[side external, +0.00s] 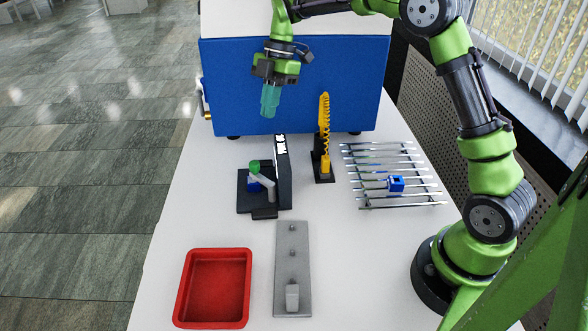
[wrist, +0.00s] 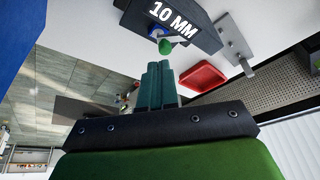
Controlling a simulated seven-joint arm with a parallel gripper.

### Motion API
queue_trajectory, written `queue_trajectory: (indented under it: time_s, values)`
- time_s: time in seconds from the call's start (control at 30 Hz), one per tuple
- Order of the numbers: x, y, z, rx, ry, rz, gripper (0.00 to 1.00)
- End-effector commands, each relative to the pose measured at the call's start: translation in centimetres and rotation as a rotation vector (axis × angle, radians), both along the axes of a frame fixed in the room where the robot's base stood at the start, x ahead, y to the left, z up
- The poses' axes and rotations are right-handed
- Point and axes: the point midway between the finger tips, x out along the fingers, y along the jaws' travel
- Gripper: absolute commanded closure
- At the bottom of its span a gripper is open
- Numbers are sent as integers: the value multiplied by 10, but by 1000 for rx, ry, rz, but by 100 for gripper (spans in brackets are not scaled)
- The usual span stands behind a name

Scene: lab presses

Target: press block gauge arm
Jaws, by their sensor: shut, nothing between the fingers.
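The block gauge is a black stand (side external: 284,172) with a label panel, which reads "10 MM" in the wrist view (wrist: 205,38). Its grey arm (side external: 262,184) slants across the base and has a green knob (side external: 254,166) at its upper end. A blue block (side external: 254,184) sits beside the arm on the base. In the wrist view the green knob (wrist: 164,47) shows just beyond my fingertips, with blue behind it. My gripper (side external: 268,112) is shut and empty, its teal fingers pointing down above and behind the gauge, apart from it.
A blue cabinet (side external: 225,85) stands behind. A yellow toothed post (side external: 325,135) and a metal rod rack (side external: 375,150) with a blue clip (side external: 396,184) stand right of the gauge. In front are a red tray (side external: 247,285) and a grey pegged plate (side external: 292,270).

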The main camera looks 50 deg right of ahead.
Motion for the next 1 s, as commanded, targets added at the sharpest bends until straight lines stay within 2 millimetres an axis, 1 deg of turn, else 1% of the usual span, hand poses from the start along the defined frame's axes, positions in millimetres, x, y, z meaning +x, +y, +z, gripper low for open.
queue_trajectory:
  time_s: [0.13, 0.47, 0.57, 0.67, 0.9, 1.0]
  values:
    - [-2, 1, 0, 7, -16, 62, 100]
    - [-2, 1, 0, 7, -18, 68, 100]
    - [-2, 3, -5, 8, -17, 68, 100]
    - [-3, 7, -16, 7, -16, 69, 100]
    - [-6, 23, -58, 8, -15, 69, 100]
    - [-6, 28, -73, 6, -15, 67, 100]
